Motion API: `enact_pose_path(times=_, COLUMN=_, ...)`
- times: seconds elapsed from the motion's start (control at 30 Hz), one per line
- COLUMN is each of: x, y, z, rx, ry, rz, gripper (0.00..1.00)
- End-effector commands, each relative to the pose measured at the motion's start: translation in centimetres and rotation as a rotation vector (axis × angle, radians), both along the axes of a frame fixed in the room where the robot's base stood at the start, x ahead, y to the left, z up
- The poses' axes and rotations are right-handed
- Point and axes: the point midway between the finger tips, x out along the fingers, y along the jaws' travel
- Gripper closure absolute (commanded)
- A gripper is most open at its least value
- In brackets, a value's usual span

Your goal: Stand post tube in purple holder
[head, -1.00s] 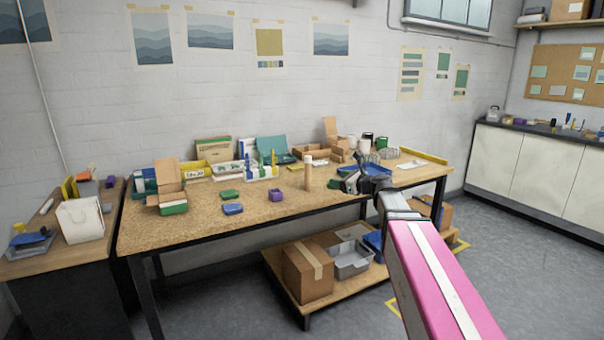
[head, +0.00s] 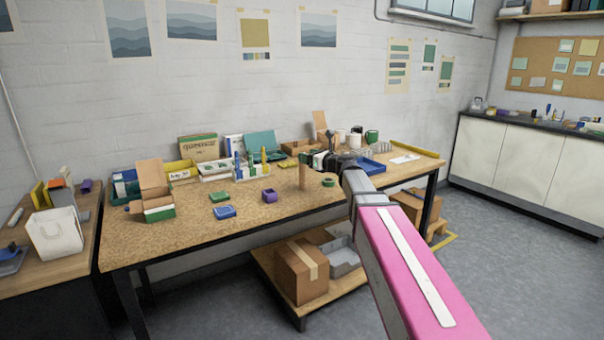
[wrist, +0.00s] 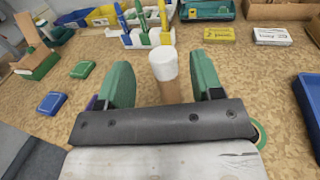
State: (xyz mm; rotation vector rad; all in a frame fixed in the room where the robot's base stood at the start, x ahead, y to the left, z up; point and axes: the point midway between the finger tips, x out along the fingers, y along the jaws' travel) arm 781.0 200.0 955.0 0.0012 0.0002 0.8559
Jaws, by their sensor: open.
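The post tube (head: 303,174) is a brown cardboard tube standing upright on the cork-coloured bench top. Its white cap (wrist: 163,65) shows in the wrist view. My gripper (wrist: 160,76) is open, with one green finger on each side of the tube's upper part. The palm hides the tube's lower part there, and I cannot tell whether a finger touches it. In the head view my gripper (head: 314,160) is at the tube's upper end. The purple holder (head: 269,195) is a small open-topped box on the bench, left of the tube. Only a purple sliver shows behind the left finger in the wrist view.
A green tape ring (head: 328,182) lies right of the tube. A blue box (head: 224,212) and a green box (head: 219,197) lie left of the holder. A white rack with upright coloured tools (wrist: 150,36) stands behind. Bench space around the holder is clear.

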Motion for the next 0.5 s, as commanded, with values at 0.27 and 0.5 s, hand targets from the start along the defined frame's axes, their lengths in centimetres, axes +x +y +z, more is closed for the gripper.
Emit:
enact_pose_path(times=0.27, x=1.8, y=1.6, z=-0.1, rx=-0.001, ry=-0.001, rz=0.000, gripper=0.40)
enact_pose_path(times=0.5, x=3.8, y=3.8, z=-0.1, rx=-0.001, ry=-0.001, rz=0.001, gripper=0.40)
